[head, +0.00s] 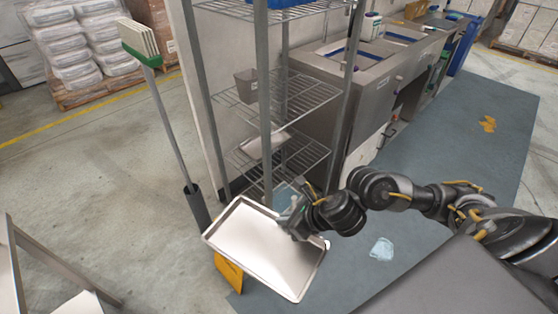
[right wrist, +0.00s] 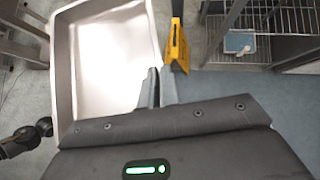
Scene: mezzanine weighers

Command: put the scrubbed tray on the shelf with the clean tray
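My right gripper (head: 290,212) is shut on the rim of a shallow metal tray (head: 262,247). It holds the tray tilted in the air, in front of the wire rack. In the right wrist view the fingers (right wrist: 155,88) pinch the tray's right edge, and the tray (right wrist: 108,60) looks empty. The wire rack (head: 318,92) has several shelves. A similar shallow tray (head: 265,144) lies on one of its lower shelves. I cannot read any label on either tray. My left gripper does not show in the head view.
A grey bin (head: 246,86) stands on the rack shelf above the lying tray. A broom (head: 170,120) leans left of the rack. A yellow floor sign (head: 228,272) is below the held tray. A pale cloth (head: 381,249) lies on the blue mat. Steel sinks (head: 365,75) stand right of the rack.

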